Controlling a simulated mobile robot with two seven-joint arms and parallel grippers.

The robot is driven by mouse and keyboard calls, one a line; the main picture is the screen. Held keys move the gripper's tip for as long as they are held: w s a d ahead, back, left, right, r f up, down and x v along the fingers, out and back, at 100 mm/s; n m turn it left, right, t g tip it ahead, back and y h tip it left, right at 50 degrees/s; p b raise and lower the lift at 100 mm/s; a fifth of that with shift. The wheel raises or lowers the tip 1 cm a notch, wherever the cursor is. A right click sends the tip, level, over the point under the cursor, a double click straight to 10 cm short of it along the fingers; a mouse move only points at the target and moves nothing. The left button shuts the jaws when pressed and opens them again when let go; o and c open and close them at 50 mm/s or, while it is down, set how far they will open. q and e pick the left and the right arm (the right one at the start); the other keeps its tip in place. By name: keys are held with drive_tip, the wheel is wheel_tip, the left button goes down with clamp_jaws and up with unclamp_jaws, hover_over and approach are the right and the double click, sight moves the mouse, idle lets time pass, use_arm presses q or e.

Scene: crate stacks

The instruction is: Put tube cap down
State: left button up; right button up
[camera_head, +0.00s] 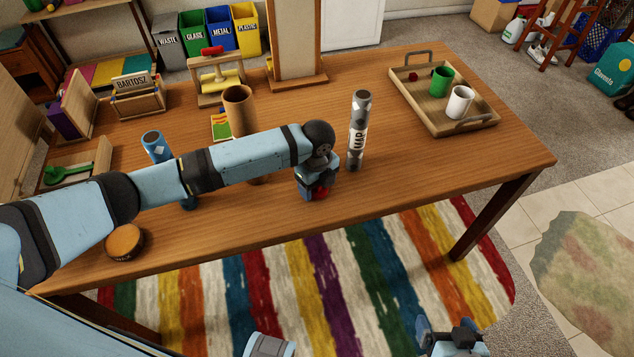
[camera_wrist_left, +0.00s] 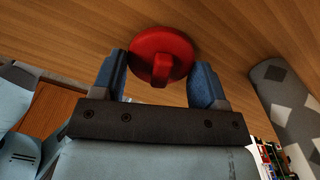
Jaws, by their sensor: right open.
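The tube cap (camera_head: 320,192) is a red disc with a small raised knob. In the left wrist view the cap (camera_wrist_left: 174,48) lies between the two blue fingertips, one at each side of its rim, with the knob facing my palm. My left gripper (camera_head: 317,190) is shut on it, low over the front part of the table. I cannot tell whether the cap touches the wood. The grey patterned tube marked MAP (camera_head: 358,135) stands upright just to the right, and also shows in the wrist view (camera_wrist_left: 287,95). My right gripper (camera_head: 450,338) is open below the table's front edge.
The wooden table (camera_head: 430,165) has free room right of the tube. A tray (camera_head: 440,122) with a green and a white cup stands at the back right.

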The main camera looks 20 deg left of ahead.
use_arm(q)
drive_tip(key=o, duration=0.3)
drive_tip(key=shift+o, duration=0.2)
use_arm(e)
drive_tip(key=shift+f, duration=0.25)
use_arm(q)
drive_tip(key=shift+r, duration=0.15)
use_arm(e)
drive_tip(key=shift+s+f, duration=0.1)
use_arm(q)
wheel_tip(320, 180, up, 12)
drive_tip(key=p, duration=0.1)
use_arm(e)
drive_tip(key=shift+d+r, duration=0.1)
drive_tip(key=shift+r, duration=0.4)
